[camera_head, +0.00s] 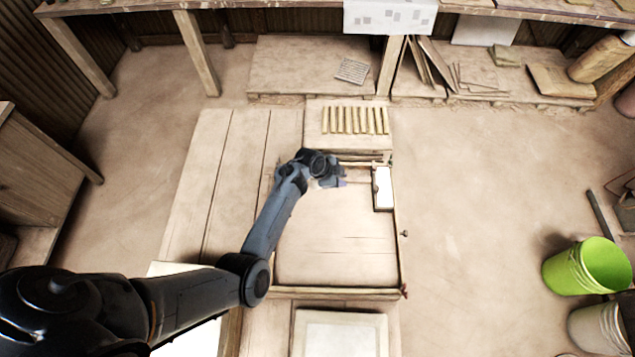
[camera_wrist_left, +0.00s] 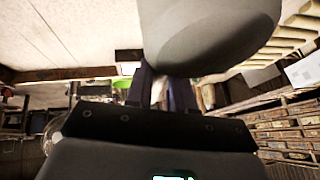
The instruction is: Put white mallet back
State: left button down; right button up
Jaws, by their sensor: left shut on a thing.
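My left gripper (camera_head: 333,182) is over the far part of the framed wooden work surface (camera_head: 335,250). In the left wrist view its dark fingers (camera_wrist_left: 163,92) are close together. A large smooth rounded head (camera_wrist_left: 210,35), pale grey in shadow, looms just past the fingers; it appears to be the white mallet, held in the gripper. The handle is mostly hidden by the fingers. In the head view the arm's wrist covers most of the mallet. My right gripper is in neither view.
A white block (camera_head: 383,187) sits in a narrow holder at the frame's right edge. Several tan strips (camera_head: 355,120) lie in a row on the board beyond. A green bucket (camera_head: 587,267) stands at right. The near part of the work surface is clear.

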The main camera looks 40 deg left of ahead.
pick_arm(q)
jog(key=a+f+b, duration=0.1)
jog(key=a, duration=0.1)
jog(key=a+f+b, duration=0.1)
jog(key=a+b, duration=0.1)
jog(key=a+f+b, duration=0.1)
jog(key=a+f, duration=0.1)
jog(key=shift+w+a+f+b, duration=0.1)
jog(key=shift+w+b, duration=0.15)
jog(key=shift+b, duration=0.1)
jog(key=shift+a+f+b, duration=0.15)
jog(key=shift+a+b, duration=0.2)
jog(key=shift+a, duration=0.3)
notch_tip(320, 180, down, 4)
jog(key=b, duration=0.4)
jog(key=c, duration=1)
grip_release()
jog(key=shift+f, duration=0.1)
